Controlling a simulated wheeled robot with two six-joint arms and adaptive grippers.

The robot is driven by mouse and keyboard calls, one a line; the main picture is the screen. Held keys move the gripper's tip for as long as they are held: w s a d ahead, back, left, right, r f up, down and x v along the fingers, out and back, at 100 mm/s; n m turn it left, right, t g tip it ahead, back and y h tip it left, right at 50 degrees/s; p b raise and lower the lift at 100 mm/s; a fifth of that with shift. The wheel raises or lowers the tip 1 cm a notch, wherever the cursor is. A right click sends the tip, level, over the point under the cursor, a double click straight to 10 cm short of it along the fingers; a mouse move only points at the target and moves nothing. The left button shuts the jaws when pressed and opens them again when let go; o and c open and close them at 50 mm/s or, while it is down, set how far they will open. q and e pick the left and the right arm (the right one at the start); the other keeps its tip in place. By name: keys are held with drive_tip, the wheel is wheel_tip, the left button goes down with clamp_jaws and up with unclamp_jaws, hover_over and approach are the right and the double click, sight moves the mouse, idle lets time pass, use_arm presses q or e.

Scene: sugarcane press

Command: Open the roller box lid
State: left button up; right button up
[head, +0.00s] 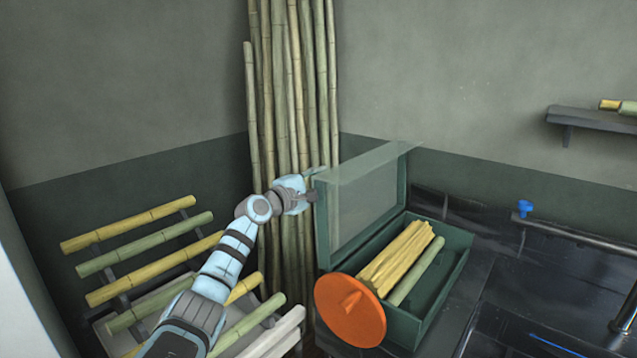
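The roller box (445,292) is a green box on the dark counter. Its lid (367,201), a green frame with a see-through panel, stands raised, tilted up along the box's left side. Inside the box lie a yellow split cane bundle (397,256) and a green cane piece (416,272). My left gripper (318,172) is at the lid's upper left edge, in front of the tall canes. Its fingertips are small and partly hidden by the lid, so I cannot tell whether they grip or touch it. My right gripper is not in view.
An orange disc (350,309) stands at the box's front left. A rack of cane pieces (146,245) is at the left, and tall canes (292,90) lean in the corner. A pipe with a blue valve (525,208) runs along the right of the counter.

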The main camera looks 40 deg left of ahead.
use_arm(q)
drive_tip(key=s, duration=0.7)
drive_tip(key=shift+s, duration=0.15)
